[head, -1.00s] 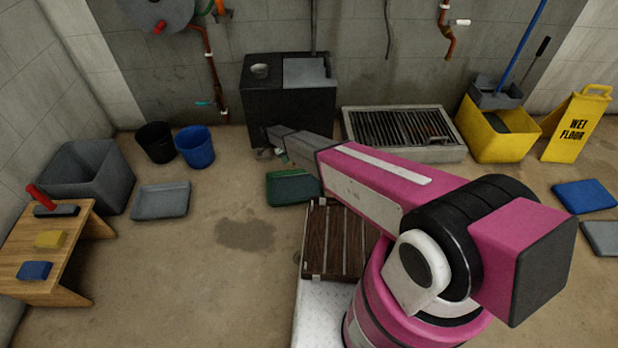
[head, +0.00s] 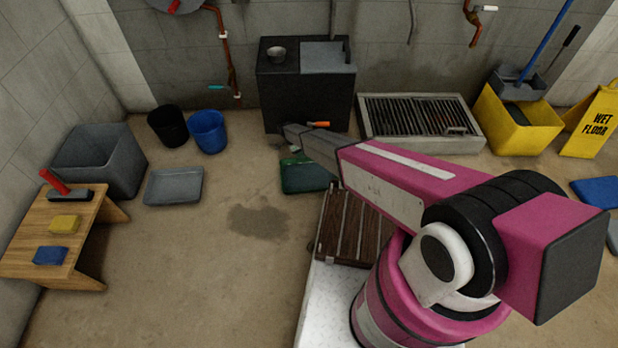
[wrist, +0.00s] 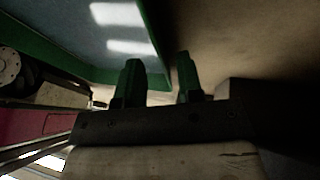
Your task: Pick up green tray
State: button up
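The green tray (head: 302,176) lies on the floor in front of the black cabinet, partly hidden by my arm in the head view. In the wrist view its green rim (wrist: 168,62) and shiny grey-blue inside fill the upper left. My gripper (wrist: 160,68) has two green fingers standing apart. A corner of the tray shows in the gap between them; I cannot tell whether they touch it. In the head view my gripper (head: 297,150) is small and mostly hidden behind my arm, close to the tray's far side.
The black cabinet (head: 290,95) stands behind the tray. A floor grate (head: 415,125) is to its right. A grey tray (head: 173,186), a blue bucket (head: 208,131) and a black bucket (head: 168,126) are to the left. A slatted wooden piece (head: 350,225) lies nearer. The left-middle floor is open.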

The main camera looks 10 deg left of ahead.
jog(key=x, duration=0.4)
jog(key=shift+a+f, duration=0.1)
grip_shut()
dwell(1.3)
